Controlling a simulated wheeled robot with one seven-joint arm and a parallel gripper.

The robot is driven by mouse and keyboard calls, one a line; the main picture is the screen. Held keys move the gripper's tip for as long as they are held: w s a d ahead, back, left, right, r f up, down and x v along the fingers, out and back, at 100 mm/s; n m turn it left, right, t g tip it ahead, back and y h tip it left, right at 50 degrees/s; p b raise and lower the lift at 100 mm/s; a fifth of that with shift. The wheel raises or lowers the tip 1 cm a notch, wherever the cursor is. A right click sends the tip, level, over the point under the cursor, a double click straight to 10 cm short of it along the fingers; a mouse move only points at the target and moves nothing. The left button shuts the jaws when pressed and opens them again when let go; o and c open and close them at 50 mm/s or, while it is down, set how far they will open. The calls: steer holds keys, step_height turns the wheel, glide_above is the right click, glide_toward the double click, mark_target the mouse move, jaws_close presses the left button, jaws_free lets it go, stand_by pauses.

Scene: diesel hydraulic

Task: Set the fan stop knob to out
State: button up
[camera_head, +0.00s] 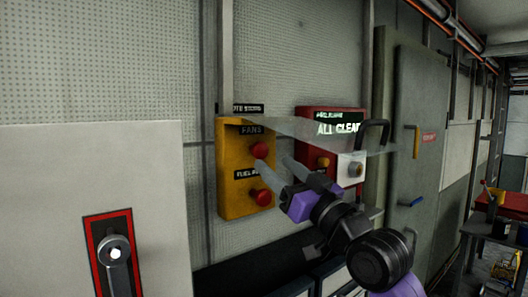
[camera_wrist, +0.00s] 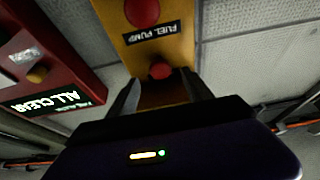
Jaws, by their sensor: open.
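The fan stop knob (camera_head: 259,150) is a round red knob under the FANS label on a yellow wall box (camera_head: 233,160). In the wrist view, which is upside down, this red knob (camera_wrist: 160,71) lies between the fingertips, just ahead of them. My gripper (camera_head: 278,172) is open and empty, pointing at the box from the lower right. Its two fingers (camera_wrist: 162,80) stand on either side of the knob; contact cannot be told. A second red knob (camera_head: 264,197), under the FUEL PUMP label, is lower on the box and also shows in the wrist view (camera_wrist: 142,11).
A red panel (camera_head: 312,115) with an ALL CLEAR sign hangs right of the yellow box, with a yellow button and a white switch block (camera_head: 351,170). A grey cabinet (camera_head: 90,170) with a red-framed lever stands left. A door (camera_head: 415,130) is farther right.

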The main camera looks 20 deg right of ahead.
mark_target(263, 153)
steer(key=p+x, duration=0.1)
steer(key=x, duration=0.4)
steer(key=shift+w+a+r+p, duration=0.1)
steer(key=shift+w+r+p, duration=0.1)
steer(key=shift+w+p, duration=0.1)
steer(key=shift+c, duration=0.5)
steer(key=shift+s, duration=0.1)
jaws_close()
